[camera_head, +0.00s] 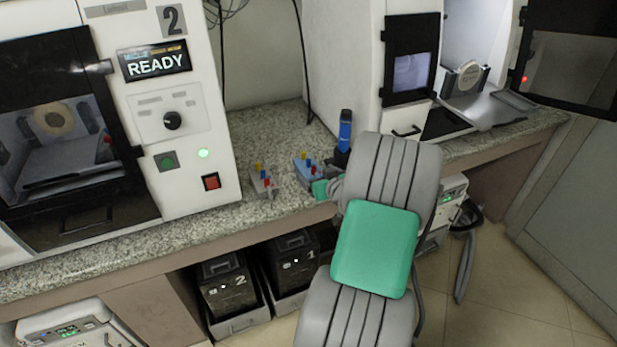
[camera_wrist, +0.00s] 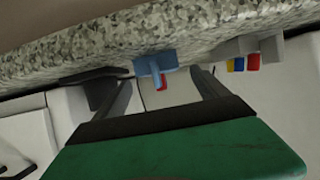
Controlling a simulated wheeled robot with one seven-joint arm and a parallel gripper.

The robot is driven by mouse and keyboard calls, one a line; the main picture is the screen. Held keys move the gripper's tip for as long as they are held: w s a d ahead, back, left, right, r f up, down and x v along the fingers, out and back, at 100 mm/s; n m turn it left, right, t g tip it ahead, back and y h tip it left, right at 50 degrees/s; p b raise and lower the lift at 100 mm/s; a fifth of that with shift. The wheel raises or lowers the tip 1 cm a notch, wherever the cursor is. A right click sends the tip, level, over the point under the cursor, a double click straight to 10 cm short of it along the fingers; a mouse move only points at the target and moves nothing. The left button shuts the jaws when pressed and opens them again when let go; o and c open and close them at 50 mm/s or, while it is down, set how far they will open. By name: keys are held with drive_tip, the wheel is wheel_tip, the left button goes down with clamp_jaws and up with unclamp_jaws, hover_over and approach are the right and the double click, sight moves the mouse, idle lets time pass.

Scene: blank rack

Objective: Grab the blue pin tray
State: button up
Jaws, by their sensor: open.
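The blue pin tray (camera_head: 308,172) sits on the speckled counter, with blue, red and yellow pins standing in it. I see no finger touching the tray. In the head view my green and grey arm hides the fingers and reaches close to the tray's right side.
A grey pin tray (camera_head: 264,186) with several pins stands left of the blue one. Machine 2 (camera_head: 180,110) stands to the left and another white machine (camera_head: 345,60) behind.

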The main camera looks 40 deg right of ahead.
sight(310, 170)
drive_tip(key=x, duration=0.5)
drive_tip(key=shift+w+d+p, duration=0.1)
drive_tip(key=shift+w+p, duration=0.1)
drive_tip(key=shift+p, duration=0.1)
drive_tip(key=shift+c, duration=0.4)
drive_tip(key=c, duration=1.5)
